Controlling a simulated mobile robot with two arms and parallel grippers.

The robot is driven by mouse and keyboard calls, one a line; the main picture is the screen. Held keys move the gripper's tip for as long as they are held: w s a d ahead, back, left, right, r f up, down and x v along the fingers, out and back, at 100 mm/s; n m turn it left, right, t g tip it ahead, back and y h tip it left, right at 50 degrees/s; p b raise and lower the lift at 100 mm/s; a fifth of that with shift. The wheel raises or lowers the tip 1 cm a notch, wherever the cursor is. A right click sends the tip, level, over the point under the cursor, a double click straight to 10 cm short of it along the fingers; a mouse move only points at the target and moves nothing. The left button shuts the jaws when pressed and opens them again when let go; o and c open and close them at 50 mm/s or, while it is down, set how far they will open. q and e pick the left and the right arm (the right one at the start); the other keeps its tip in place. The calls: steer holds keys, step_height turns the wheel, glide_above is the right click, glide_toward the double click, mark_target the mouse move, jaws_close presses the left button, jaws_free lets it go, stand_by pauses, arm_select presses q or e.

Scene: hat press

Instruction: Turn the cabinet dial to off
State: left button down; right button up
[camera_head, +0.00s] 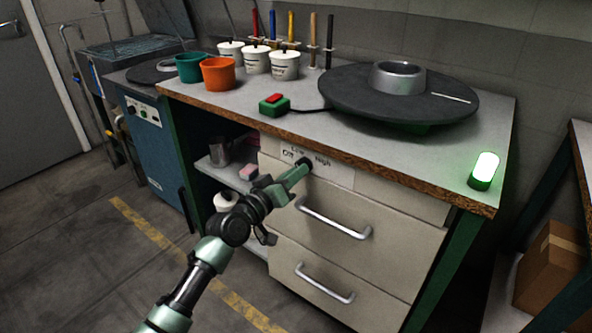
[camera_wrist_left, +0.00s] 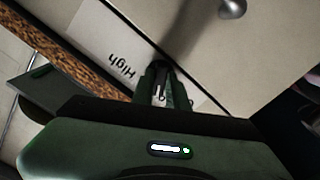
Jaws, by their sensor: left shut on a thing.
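The cabinet dial (camera_head: 308,161) is a small black knob on a white label plate (camera_head: 335,175) at the top of the drawer cabinet. The plate reads Off, Low and High around it. My left gripper (camera_head: 303,167) reaches up from below and is shut on the dial. In the left wrist view the dial (camera_wrist_left: 160,91) sits between the two fingertips, with a pale mark on it; the word High shows to its left. The fingers cover much of the dial, so I cannot tell which setting it points at. My right gripper is not in view.
Drawer handles (camera_head: 332,219) stick out below the dial. The bench top (camera_head: 235,105) above holds a round dark press (camera_head: 350,92), a green box with a red button (camera_head: 274,104), cups (camera_head: 218,73) and a lit green lamp (camera_head: 484,170). The floor in front is clear.

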arm_select(q)
steer(key=shift+n+p, duration=1.15)
steer(key=shift+n, duration=3.25)
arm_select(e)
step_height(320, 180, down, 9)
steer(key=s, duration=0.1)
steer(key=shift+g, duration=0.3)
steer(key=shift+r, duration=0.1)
arm_select(q)
steer(key=c, duration=1.4)
jaws_free()
steer(key=shift+s, duration=0.1)
steer(key=p+v, duration=0.1)
steer(key=v, duration=0.6)
steer(key=shift+s+a, duration=0.25)
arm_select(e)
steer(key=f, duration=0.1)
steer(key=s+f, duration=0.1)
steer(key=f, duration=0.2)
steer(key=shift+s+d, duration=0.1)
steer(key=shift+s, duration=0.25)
